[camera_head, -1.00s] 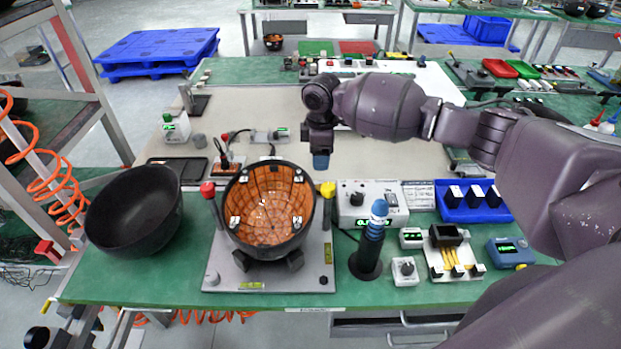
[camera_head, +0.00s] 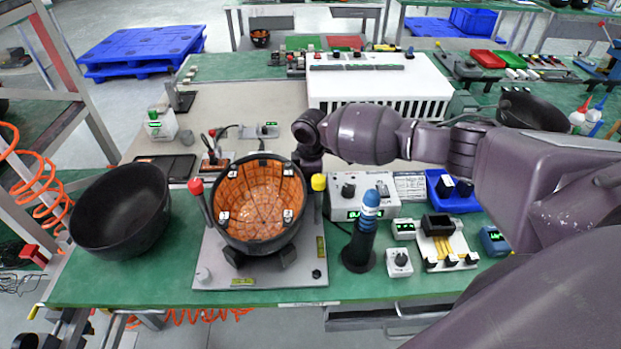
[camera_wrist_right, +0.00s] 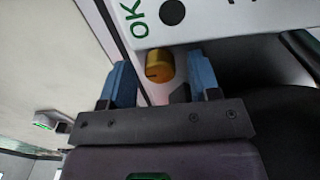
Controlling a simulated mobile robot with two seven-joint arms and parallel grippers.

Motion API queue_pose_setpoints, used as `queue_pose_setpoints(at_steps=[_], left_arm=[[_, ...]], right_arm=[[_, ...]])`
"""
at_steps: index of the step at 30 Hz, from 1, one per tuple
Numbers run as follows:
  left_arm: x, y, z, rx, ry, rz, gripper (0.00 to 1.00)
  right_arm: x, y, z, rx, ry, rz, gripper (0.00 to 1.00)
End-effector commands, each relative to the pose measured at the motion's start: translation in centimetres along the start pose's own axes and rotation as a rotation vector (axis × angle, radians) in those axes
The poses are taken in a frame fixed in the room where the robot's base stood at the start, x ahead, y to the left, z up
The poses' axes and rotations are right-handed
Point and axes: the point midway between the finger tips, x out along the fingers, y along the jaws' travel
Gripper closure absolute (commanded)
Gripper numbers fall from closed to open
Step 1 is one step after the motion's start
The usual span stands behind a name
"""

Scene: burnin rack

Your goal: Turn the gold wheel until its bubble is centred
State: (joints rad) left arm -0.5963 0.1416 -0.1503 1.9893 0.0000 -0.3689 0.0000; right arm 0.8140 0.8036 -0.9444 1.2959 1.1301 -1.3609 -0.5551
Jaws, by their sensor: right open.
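The gold wheel (camera_wrist_right: 160,65) is a small ridged cylinder in the right wrist view, between the two blue fingertips. My right gripper (camera_wrist_right: 160,83) is open around it, with visible gaps; I cannot tell whether either finger touches it. In the head view my right gripper (camera_head: 310,165) is at the rear right rim of the copper-lined bowl (camera_head: 260,205), its fingertips hidden, as is the wheel. The bowl stands on a grey plate (camera_head: 212,255). Yellow-green bubble vials lie at the plate's front (camera_head: 243,282) and right side (camera_head: 320,248); their bubbles are too small to read. My left gripper is not in view.
Red-capped (camera_head: 196,187) and yellow-capped (camera_head: 319,182) posts flank the bowl. A black bowl (camera_head: 122,212) stands left. A blue-topped dark stand (camera_head: 362,235) and a meter box (camera_head: 365,196) stand right. A white panel (camera_wrist_right: 225,18) is close to the fingers.

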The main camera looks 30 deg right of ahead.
Motion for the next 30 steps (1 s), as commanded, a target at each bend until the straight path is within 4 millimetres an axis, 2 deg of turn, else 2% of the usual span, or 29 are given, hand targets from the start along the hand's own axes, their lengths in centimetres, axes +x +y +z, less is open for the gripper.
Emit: queue_pose_setpoints(at_steps=[4, 5, 14, 23, 30], left_arm=[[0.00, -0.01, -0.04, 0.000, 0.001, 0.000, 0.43], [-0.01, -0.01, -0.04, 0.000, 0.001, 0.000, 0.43], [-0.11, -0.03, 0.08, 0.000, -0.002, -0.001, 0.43], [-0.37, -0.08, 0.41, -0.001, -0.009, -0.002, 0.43], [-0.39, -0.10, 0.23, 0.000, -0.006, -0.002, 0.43]], right_arm=[[-0.02, 0.00, 0.00, 0.000, 0.000, 0.000, 0.43], [-0.02, -0.01, 0.00, 0.000, 0.000, 0.000, 0.46], [-0.04, 0.00, 0.00, 0.000, 0.000, 0.000, 0.92], [-0.04, -0.01, 0.00, -0.035, 0.000, 0.000, 0.93], [-0.04, -0.04, 0.00, -0.168, 0.001, -0.001, 0.93]])
